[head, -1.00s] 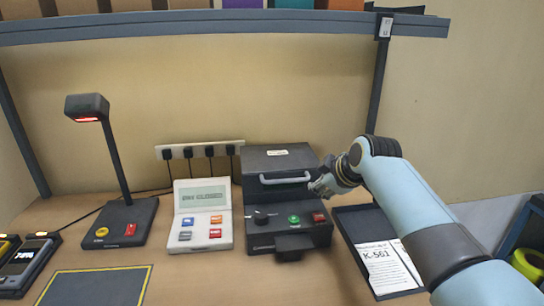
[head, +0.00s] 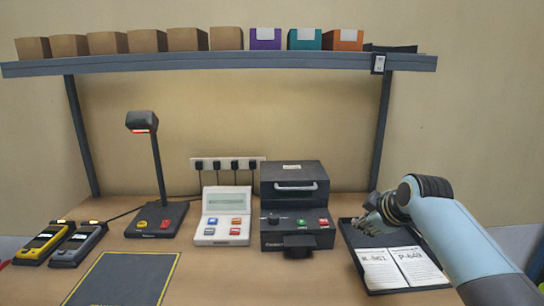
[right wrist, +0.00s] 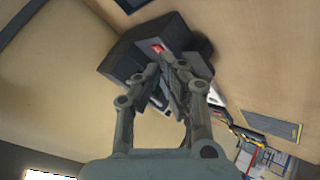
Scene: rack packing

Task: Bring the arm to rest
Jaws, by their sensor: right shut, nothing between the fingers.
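My right arm comes in from the right in the head view. My right gripper (head: 372,222) is shut and empty, in front of the back part of a dark tray (head: 420,287); I cannot tell its height above it. The gripper also shows in the right wrist view (right wrist: 168,82), with a black machine beyond it. In the head view this black machine (head: 296,217) with a grey handle stands to the left of the gripper, apart from it. Two printed cards, K-561 (head: 385,270) and P-649 (head: 416,266), lie in the tray. My left gripper is not in view.
A white keypad device (head: 222,217), a lamp-like scanner (head: 155,219) and two handheld units (head: 45,242) stand on the desk. A dark mat (head: 122,280) lies at the front. A shelf (head: 220,62) with several boxes runs above. A power strip (head: 228,163) is on the wall.

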